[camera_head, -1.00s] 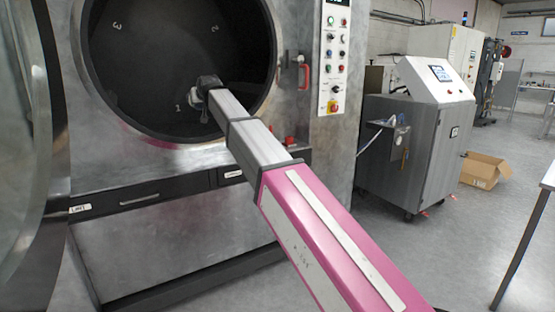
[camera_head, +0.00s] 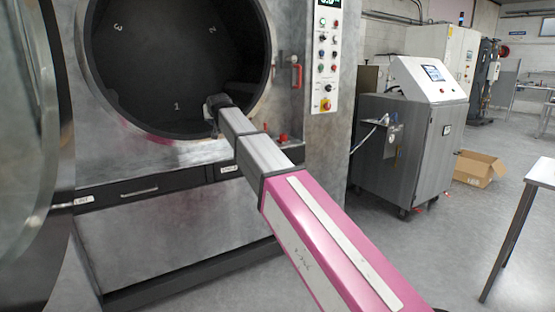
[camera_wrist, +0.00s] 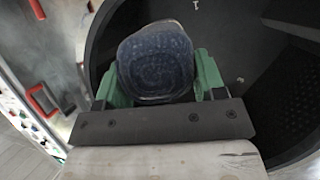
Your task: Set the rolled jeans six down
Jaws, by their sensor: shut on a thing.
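The rolled jeans (camera_wrist: 157,62) are a dark blue roll with a spiral end facing the wrist camera. My gripper (camera_wrist: 160,75) has green fingers on both sides of the roll and is shut on it. In the head view my gripper (camera_head: 214,104) is small, at the lower right of the washer's round opening, and the jeans cannot be made out there. The washer drum (camera_head: 150,60) is dark and open, with the numbers 1, 2 and 3 on its inner back. In the wrist view the dark drum (camera_wrist: 240,45) lies behind and right of the jeans.
The washer's round door (camera_head: 25,160) stands open at the left. A red handle (camera_head: 296,75) and a button panel (camera_head: 326,55) are right of the opening. A grey control cabinet (camera_head: 405,150), a cardboard box (camera_head: 478,168) and a table (camera_head: 541,172) stand farther right.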

